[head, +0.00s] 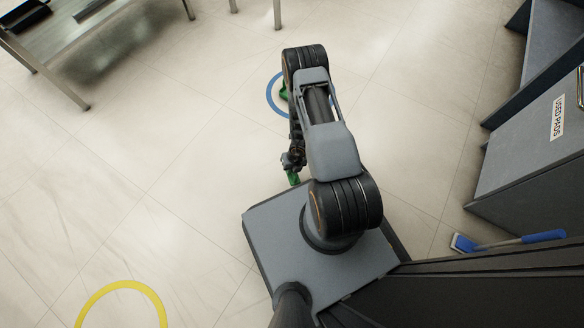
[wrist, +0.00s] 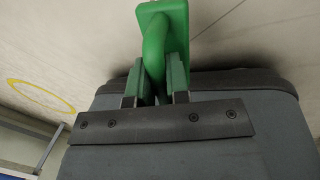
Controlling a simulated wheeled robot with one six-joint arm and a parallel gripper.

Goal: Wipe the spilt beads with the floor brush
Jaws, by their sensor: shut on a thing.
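My gripper (wrist: 153,82) is shut on a green thing (wrist: 154,38) with a thick rounded handle and a flat plate. In the head view my gripper (head: 293,163) hangs beside my base, with a bit of green at its tip. I cannot tell whether the held thing is the floor brush. A blue brush-like tool (head: 464,243) with a long grey and blue handle lies on the floor at the lower right, apart from my gripper. No beads can be made out. Another green bit (head: 284,92) shows inside the blue ring, partly hidden by my arm.
A blue ring (head: 269,97) marks the floor beyond my arm, and a yellow ring (head: 122,284) lies at lower left. A grey unit labelled "USED PADS" (head: 535,140) stands at right. A metal-legged table (head: 100,30) is at upper left. The tiled floor between is clear.

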